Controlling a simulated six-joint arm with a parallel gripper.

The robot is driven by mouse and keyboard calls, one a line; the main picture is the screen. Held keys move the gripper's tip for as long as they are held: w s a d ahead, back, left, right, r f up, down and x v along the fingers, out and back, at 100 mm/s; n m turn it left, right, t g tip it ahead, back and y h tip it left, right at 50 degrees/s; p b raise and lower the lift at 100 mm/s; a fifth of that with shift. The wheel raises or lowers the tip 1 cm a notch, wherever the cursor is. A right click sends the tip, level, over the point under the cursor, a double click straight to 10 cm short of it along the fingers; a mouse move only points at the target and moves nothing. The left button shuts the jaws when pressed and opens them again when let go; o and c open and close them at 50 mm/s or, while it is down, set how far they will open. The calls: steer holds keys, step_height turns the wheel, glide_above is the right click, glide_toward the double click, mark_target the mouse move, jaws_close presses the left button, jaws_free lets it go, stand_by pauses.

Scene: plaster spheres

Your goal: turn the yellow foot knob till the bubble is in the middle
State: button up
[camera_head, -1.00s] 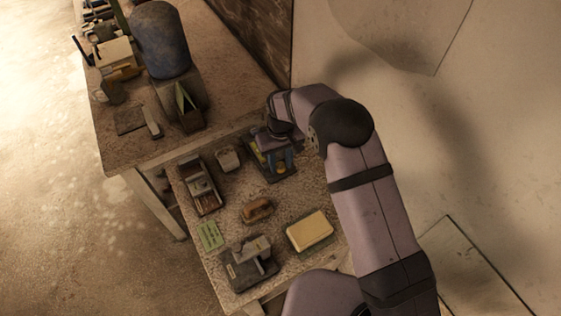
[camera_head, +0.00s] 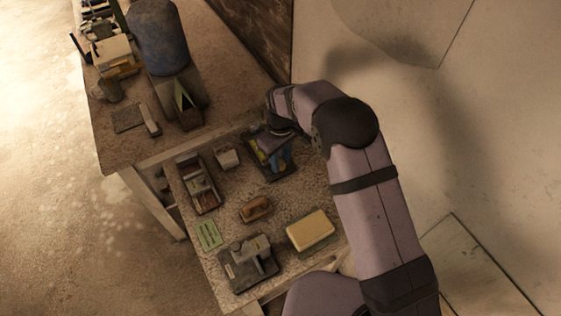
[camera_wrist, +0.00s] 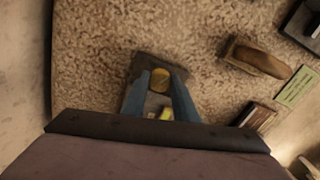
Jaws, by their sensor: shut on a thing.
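A small dark device (camera_head: 268,172) sits at the far end of the near bench, beneath my gripper (camera_head: 279,160). A yellow-green patch, perhaps the level's vial (camera_wrist: 166,114), shows between the fingers closer to the wrist. The bubble is too small to make out. In the head view the fingers and wrist cover the knob and much of the device.
A partitioned tray (camera_head: 204,200) and a small pale box (camera_head: 227,158) stand left of the device. A brown brush-like block (camera_head: 256,208), a yellow block (camera_head: 310,230), a green card (camera_head: 208,235) and a dark grey apparatus (camera_head: 249,262) lie nearer. Bare bench lies between.

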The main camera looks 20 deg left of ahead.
steer(key=shift+n, duration=0.8)
steer(key=o, duration=1.1)
steer(key=shift+c, duration=0.2)
